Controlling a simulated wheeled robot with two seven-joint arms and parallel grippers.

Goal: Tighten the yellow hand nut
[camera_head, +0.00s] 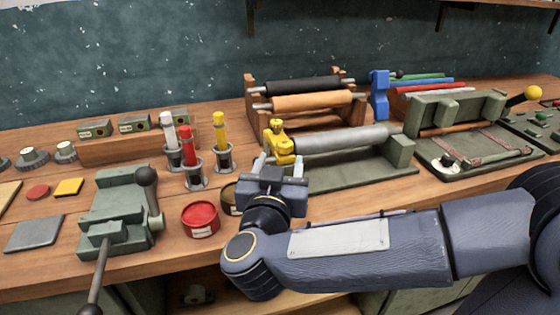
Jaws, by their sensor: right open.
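The yellow hand nut (281,148) sits at the left end of a grey roller (345,139), which lies on a green stand (360,176) at the middle of the bench. My right gripper (279,163) is just in front of and below the nut, with its fingers open and pointing toward it. One finger shows left of the nut's lower part and one right of it; whether they touch it I cannot tell. The gripper body hides the stand's left end. My left gripper is not in view.
A red tin (200,219) and a dark tin (231,197) stand left of my gripper. A green vise (118,213) and upright coloured handles (189,148) are further left. A rack with black and orange rollers (306,101) stands behind. A green tray (475,172) lies right.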

